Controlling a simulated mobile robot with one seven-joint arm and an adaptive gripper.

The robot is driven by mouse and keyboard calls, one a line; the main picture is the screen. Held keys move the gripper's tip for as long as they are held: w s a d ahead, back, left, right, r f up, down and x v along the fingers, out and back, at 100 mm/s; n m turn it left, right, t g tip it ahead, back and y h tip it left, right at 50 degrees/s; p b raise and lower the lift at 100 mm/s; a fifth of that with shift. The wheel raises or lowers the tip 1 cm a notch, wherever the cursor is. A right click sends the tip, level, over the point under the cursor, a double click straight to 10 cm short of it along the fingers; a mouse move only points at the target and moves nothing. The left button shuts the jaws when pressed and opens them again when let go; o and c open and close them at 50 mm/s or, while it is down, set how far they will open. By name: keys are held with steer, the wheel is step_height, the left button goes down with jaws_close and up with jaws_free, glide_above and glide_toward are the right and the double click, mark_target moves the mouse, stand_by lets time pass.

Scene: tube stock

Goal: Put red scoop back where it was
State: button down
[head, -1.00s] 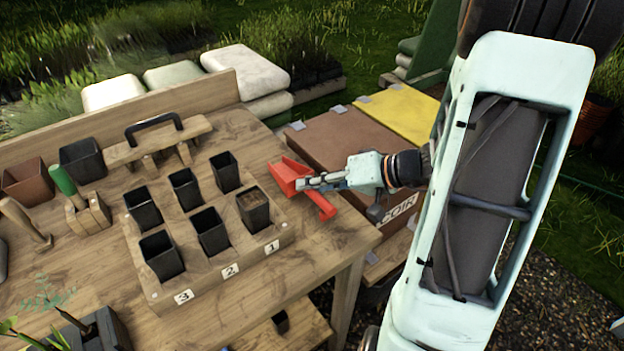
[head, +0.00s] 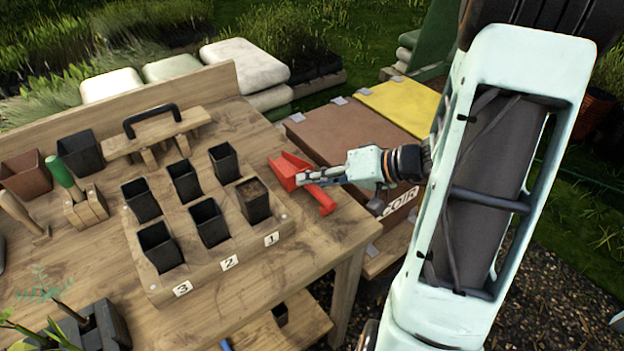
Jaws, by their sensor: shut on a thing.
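The red scoop (head: 286,168) is at the right end of the wooden bench, to the right of the pot tray. My gripper (head: 303,178) is shut on the scoop, reaching in from the right. A red arm of the scoop extends toward the bench's front right edge. I cannot tell whether the scoop touches the bench top or is held just above it. The fingertips partly cover the scoop.
A wooden tray (head: 215,268) numbered 1, 2, 3 holds several black pots; one has soil (head: 252,192). A wooden rack with a black handle (head: 152,115) stands behind. A brown COIR bin (head: 345,140) and yellow lid (head: 405,105) lie beyond the bench's right edge.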

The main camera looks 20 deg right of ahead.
steer(key=shift+f+b, duration=0.3)
steer(key=shift+b, duration=0.05)
steer(key=c, duration=1.8)
jaws_free()
